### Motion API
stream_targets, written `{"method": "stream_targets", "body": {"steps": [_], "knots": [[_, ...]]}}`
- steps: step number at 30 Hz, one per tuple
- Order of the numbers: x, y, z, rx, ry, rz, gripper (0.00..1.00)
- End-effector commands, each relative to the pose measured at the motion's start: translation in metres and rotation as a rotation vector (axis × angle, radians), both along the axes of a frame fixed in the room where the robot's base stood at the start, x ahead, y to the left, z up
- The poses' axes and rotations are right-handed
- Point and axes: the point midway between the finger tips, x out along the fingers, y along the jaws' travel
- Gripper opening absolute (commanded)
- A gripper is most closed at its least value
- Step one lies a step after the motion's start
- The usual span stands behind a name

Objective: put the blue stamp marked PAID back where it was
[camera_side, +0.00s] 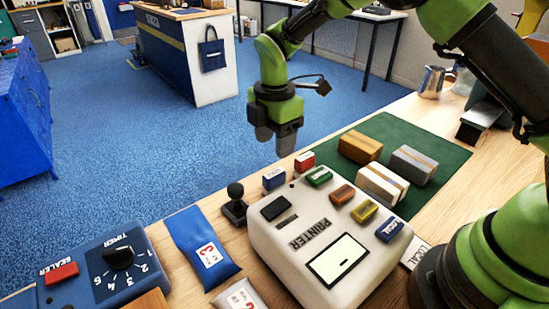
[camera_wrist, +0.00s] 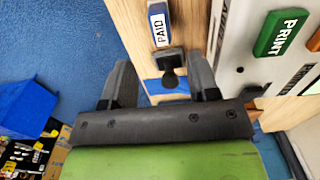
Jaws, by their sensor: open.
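The blue stamp marked PAID (camera_wrist: 158,25) lies on the wooden table near its edge, beside the printer, with its white label showing. In the side view the blue stamp (camera_side: 274,179) sits between the printer's far corner and the table edge, with its lettering too small to read. My gripper (camera_side: 276,138) is above the table edge area, apart from the stamp. In the wrist view my gripper (camera_wrist: 160,66) has its fingers spread with nothing held between them. The stamp is ahead of the fingers, near the top of that view.
A black knobbed piece (camera_side: 235,204) stands close to the stamp. A red block (camera_side: 304,161) is on its other side. The white printer (camera_side: 285,243) with coloured buttons is beside them. Small cartons (camera_side: 360,147) sit on a green mat (camera_side: 398,127). A blue packet (camera_side: 200,248) lies nearer.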

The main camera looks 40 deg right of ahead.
Motion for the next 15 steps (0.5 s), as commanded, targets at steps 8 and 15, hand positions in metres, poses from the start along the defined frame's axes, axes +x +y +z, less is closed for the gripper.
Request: {"method": "stream_targets", "body": {"steps": [8, 15], "knots": [[0.0, 0.0, 0.012, 0.0, 0.0, -0.001, 0.55], [-0.013, -0.009, 0.062, 0.043, -0.068, -0.219, 0.55]]}}
